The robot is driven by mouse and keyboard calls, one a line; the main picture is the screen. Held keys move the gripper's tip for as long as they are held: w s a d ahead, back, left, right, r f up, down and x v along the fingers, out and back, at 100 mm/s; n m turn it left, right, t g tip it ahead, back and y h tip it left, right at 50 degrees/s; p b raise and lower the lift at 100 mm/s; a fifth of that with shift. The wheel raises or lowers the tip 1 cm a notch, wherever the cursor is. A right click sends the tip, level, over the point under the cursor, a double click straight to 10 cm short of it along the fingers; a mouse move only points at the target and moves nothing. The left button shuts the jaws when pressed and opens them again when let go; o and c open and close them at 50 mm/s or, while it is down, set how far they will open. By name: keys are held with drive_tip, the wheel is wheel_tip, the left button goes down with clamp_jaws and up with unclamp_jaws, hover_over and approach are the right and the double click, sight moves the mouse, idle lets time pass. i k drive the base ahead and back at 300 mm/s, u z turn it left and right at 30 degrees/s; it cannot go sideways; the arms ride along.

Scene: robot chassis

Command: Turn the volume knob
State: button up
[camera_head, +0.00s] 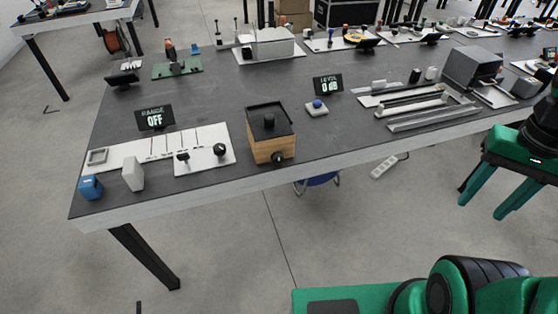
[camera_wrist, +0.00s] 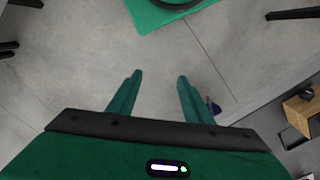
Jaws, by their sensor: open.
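A small blue-topped knob on a pale square base (camera_head: 317,107) sits near the table's front edge. It stands in front of a black display (camera_head: 328,84) reading "LEVEL 0 dB", and looks like the volume knob. My gripper (camera_head: 484,205) is off the table's front edge at the right of the head view, well apart from the knob. In the wrist view my gripper (camera_wrist: 160,76) has its two green fingers spread with only floor between them. The knob cannot be made out clearly in the wrist view.
A wooden box (camera_head: 272,150) with black knobs stands left of the blue knob; it also shows in the wrist view (camera_wrist: 302,112). Metal rails (camera_head: 430,115) and a grey box (camera_head: 470,66) lie to the right. A "RANGE OFF" display (camera_head: 155,117) is at left. Open floor lies before the table.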

sight(277, 158)
drive_tip(key=u, duration=3.1)
drive_tip(key=k, duration=0.8)
drive_tip(key=z, duration=2.5)
